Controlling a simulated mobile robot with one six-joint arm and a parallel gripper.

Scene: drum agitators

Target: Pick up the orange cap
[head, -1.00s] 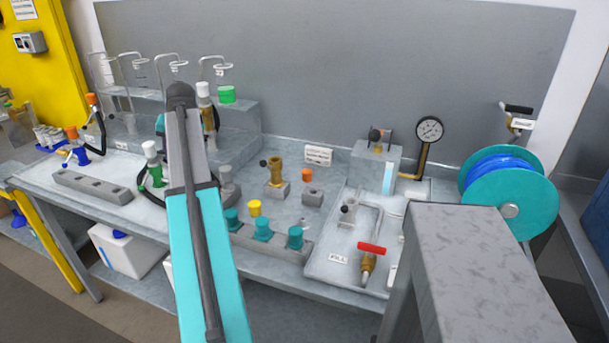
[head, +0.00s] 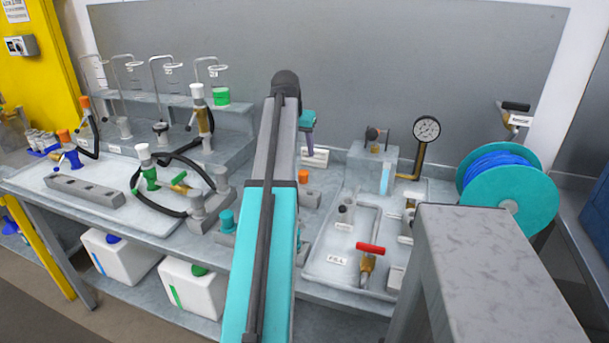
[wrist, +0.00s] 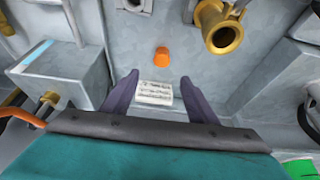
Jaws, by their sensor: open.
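The small orange cap (head: 303,176) is on the grey bench, partly beside my arm and near a small grey block. It also shows in the wrist view (wrist: 161,57), upper middle, with nothing around it. My gripper (head: 308,146) is above the back of the bench, partly hidden behind my arm in the head view. In the wrist view its two purple fingers (wrist: 159,78) are spread and empty. The cap lies ahead of the fingertips, roughly centred between their lines and not touching them.
A white label plate (wrist: 154,93) shows between the fingers. A brass fitting (wrist: 218,28) stands right of the cap in the wrist view. A grey box (wrist: 62,75) is at left. The pressure gauge (head: 426,129) and blue hose reel (head: 508,190) are to the right in the head view.

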